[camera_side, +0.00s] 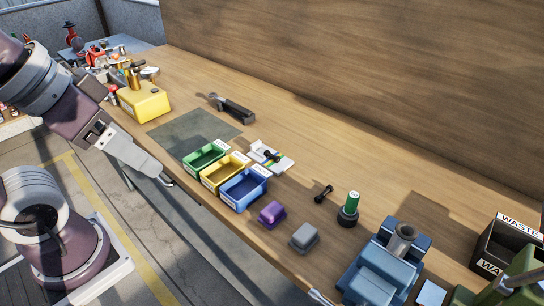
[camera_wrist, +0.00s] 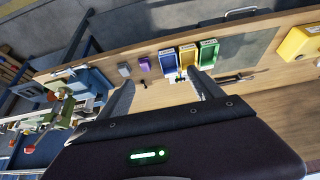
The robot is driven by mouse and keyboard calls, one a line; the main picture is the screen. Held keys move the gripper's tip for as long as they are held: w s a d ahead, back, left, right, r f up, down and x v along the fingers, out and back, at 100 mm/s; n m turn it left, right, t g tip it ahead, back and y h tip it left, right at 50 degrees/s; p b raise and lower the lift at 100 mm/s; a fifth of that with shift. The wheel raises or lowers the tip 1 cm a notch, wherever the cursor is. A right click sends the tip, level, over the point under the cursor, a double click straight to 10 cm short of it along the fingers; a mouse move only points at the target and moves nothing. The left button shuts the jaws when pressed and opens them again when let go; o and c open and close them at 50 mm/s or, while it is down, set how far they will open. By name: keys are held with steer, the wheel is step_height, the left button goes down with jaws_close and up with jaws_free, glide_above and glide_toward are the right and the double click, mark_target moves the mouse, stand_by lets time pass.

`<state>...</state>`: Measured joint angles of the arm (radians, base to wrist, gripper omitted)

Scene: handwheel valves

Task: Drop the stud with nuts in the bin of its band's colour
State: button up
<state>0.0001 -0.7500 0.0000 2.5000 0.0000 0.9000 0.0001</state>
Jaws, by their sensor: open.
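A small black dumbbell-shaped stud with nuts (camera_side: 324,194) lies on the bench right of the bins. I cannot make out a band colour on either. The green bin (camera_side: 190,160), yellow bin (camera_side: 207,180) and blue bin (camera_side: 228,201) stand side by side and look empty. In the wrist view the blue bin (camera_wrist: 167,60), yellow bin (camera_wrist: 187,56) and green bin (camera_wrist: 208,53) are beyond the fingers.
A purple block (camera_side: 271,213), grey block (camera_side: 304,237), green cylinder in a black base (camera_side: 349,205) and blue vise (camera_side: 385,265) stand rightward. A waste box (camera_side: 490,250) is far right. A yellow valve block (camera_side: 145,102) and dark tool (camera_side: 235,110) are leftward.

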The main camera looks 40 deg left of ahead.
steer(key=g, duration=0.1)
glide_above(272, 155)
steer(key=s, duration=0.6)
step_height(272, 155, down, 14)
steer(key=x, duration=1.2)
steer(key=shift+w+f, duration=0.3)
jaws_close()
step_height(272, 155, up, 10)
steer(key=c, duration=0.8)
jaws_free()
steer(key=shift+r, duration=0.1)
steer(key=c, duration=0.7)
